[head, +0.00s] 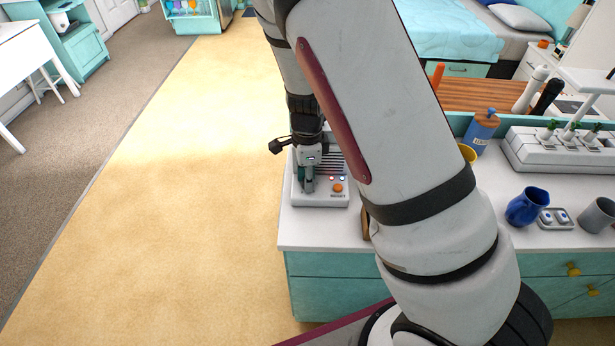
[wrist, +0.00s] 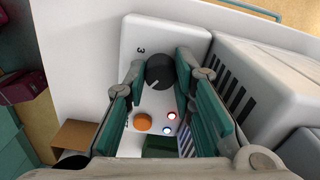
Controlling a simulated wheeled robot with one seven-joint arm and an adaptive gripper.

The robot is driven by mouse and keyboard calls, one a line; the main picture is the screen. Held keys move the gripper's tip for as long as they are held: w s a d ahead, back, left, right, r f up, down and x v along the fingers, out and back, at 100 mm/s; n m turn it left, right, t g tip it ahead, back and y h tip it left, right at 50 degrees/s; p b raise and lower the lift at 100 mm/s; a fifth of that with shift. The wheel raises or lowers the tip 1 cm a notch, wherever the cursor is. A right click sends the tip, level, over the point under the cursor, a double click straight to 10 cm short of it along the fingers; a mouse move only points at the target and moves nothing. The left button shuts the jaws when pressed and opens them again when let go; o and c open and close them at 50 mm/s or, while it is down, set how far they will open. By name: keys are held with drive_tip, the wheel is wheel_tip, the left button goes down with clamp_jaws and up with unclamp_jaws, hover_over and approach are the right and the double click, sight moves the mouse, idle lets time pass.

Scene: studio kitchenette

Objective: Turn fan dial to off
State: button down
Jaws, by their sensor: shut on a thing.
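The fan dial (wrist: 160,69) is a dark round knob on a white control panel (wrist: 187,42). A pale pointer line on it points to the lower left in the wrist view, and a "3" is printed on the panel above left of it. My gripper (wrist: 161,68) has its teal fingers on either side of the dial and is shut on it. In the head view my gripper (head: 307,183) reaches down onto the white unit (head: 320,199) at the counter's left end. The dial is hidden there by the fingers.
An orange button (wrist: 143,122) and red and blue lights sit beside the dial. A slatted white housing (wrist: 272,82) rises close to the right finger.

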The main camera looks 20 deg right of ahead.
drive_tip(key=n, duration=0.3)
drive_tip(key=shift+n, duration=0.4)
drive_tip(key=n, duration=0.3)
drive_tip(key=shift+n, duration=0.3)
drive_tip(key=n, duration=0.6)
drive_tip(key=shift+w, duration=0.1)
drive_tip(key=n, duration=0.5)
drive_tip(key=shift+n, duration=0.4)
drive_tip(key=n, duration=0.5)
drive_tip(key=shift+n, duration=0.3)
drive_tip(key=c, duration=1.6)
unclamp_jaws()
